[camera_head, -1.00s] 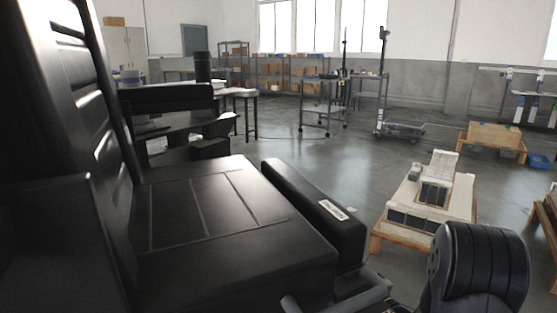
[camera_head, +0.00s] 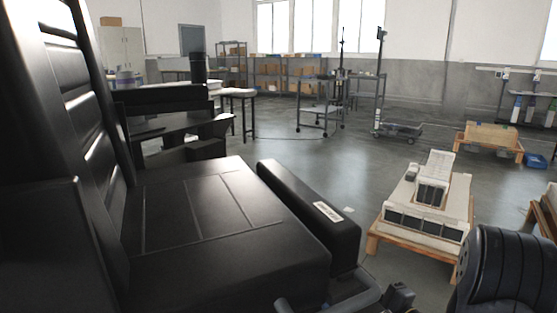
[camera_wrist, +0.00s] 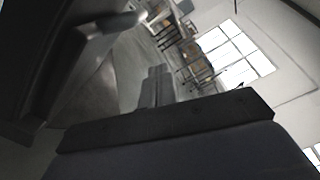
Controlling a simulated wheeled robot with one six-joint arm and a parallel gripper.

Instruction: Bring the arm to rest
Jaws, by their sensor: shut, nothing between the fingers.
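My gripper (camera_wrist: 155,87) shows in the wrist view as a pair of grey fingers close together, beyond a wide dark bar that fills the lower part of the picture. The fingers are shut and hold nothing. The wrist view is strongly tilted, with windows and shelving at its upper right. I cannot make out the gripper clearly in the head view.
A large black padded seat (camera_head: 205,220) fills the left and middle of the head view. A black rounded part (camera_head: 505,270) stands at lower right. A pallet (camera_head: 415,242) bears pale boxy goods. Open floor (camera_head: 330,160) lies beyond the seat.

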